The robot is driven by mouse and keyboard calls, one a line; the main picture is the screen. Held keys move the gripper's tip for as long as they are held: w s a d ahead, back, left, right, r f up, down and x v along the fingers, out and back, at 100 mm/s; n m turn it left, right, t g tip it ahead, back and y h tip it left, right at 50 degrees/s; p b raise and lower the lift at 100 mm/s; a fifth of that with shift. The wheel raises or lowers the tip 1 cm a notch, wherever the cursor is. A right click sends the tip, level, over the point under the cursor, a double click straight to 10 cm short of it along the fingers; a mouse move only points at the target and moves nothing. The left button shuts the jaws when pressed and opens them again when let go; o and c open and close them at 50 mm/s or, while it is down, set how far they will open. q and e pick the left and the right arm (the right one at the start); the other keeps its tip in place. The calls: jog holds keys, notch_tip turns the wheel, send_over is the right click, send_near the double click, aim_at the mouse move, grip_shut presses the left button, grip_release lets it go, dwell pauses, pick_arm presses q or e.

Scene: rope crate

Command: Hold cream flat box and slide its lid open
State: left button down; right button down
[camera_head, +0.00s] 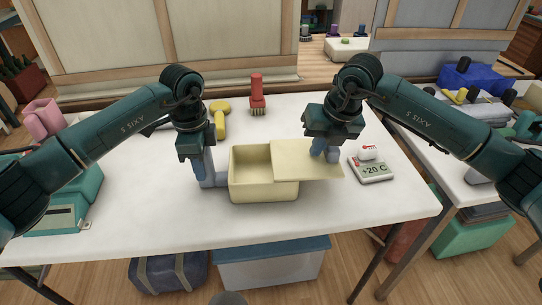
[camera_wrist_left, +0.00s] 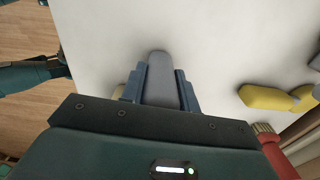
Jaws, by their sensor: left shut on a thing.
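The cream flat box (camera_head: 264,190) stands on the white table with its left part open and its empty inside showing. Its cream lid (camera_head: 300,156) is slid to the right and overhangs the box's right side. My left gripper (camera_head: 212,180) is at the box's left side, shut on its grey grip piece; this grey piece (camera_wrist_left: 161,82) shows between the blue fingers in the left wrist view. My right gripper (camera_head: 325,150) is down at the lid's right part, by a grey piece. Its fingertips are partly hidden, so its opening is unclear.
A grey device reading "+20 C" (camera_head: 373,171) with a small white item (camera_head: 369,152) on it stands right of the lid. A teal box (camera_head: 57,215) is at left. The table front is clear.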

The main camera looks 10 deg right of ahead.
aim_at(331, 150)
jog(key=shift+s+d+f, duration=0.2)
jog(key=shift+d+f, duration=0.1)
jog(key=shift+d, duration=0.45)
jog(key=shift+s+d+f, duration=0.15)
jog(key=shift+d+f, duration=0.1)
jog(key=shift+d, duration=0.5)
jog(key=shift+a, duration=0.2)
jog(key=shift+r, duration=0.15)
pick_arm(q)
jog(key=shift+f, duration=0.15)
pick_arm(e)
jog(key=shift+w+a+r, duration=0.1)
jog(key=shift+r, duration=1.8)
jog(key=shift+w+a+r, duration=0.1)
jog(key=shift+a+r, duration=0.15)
jog(key=shift+r, duration=0.65)
jog(key=shift+w+a+r, duration=0.1)
jog(key=shift+a+r, duration=0.15)
jog(key=shift+r, duration=0.6)
